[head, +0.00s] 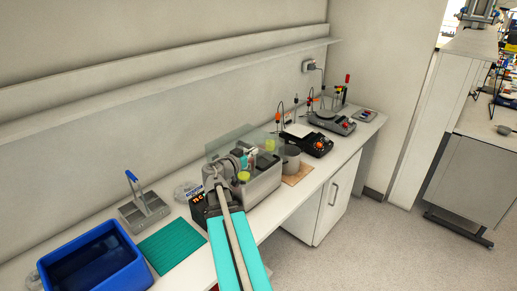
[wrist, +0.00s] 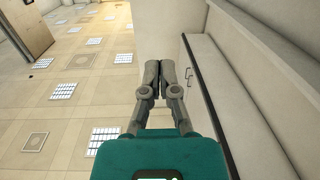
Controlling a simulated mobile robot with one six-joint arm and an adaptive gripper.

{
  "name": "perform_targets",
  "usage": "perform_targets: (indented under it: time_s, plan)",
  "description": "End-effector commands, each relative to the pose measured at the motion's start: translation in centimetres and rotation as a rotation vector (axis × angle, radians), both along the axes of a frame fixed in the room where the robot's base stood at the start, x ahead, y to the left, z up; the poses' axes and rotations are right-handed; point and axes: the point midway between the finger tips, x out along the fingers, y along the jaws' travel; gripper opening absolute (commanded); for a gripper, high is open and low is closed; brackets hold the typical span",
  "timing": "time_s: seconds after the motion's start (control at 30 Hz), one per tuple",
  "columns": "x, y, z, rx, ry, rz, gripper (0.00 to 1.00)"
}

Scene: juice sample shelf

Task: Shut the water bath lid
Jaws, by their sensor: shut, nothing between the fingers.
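The water bath (head: 265,187) is a grey metal box on the bench, with a dark control unit with a red display (head: 198,197) at its left end. Its clear lid (head: 222,142) stands raised at the back, along the wall side. Yellow-green containers (head: 244,176) show inside the bath. My gripper (head: 241,150) appears over the bath, in front of the raised lid; whether it touches the lid cannot be told. In the wrist view my gripper (wrist: 159,68) is shut and empty, its fingertips together. The lid and bath cannot be made out there.
A blue tub (head: 95,262), a green mat (head: 172,245) and a grey rack with a blue handle (head: 143,208) stand to the left. A metal pot (head: 291,160), a black-and-orange device (head: 308,143) and a hotplate (head: 333,122) stand to the right. A long wall shelf (head: 180,85) runs above.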

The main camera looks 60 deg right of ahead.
Motion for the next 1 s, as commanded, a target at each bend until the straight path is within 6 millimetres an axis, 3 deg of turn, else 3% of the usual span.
perform_targets:
  time_s: [0.3,1.0]
  plan:
    - [0.2,2.1,0.5,0.0,0.0,0.001,0.0]
    - [0.3,2.2,0.5,0.0,0.0,0.002,0.0]
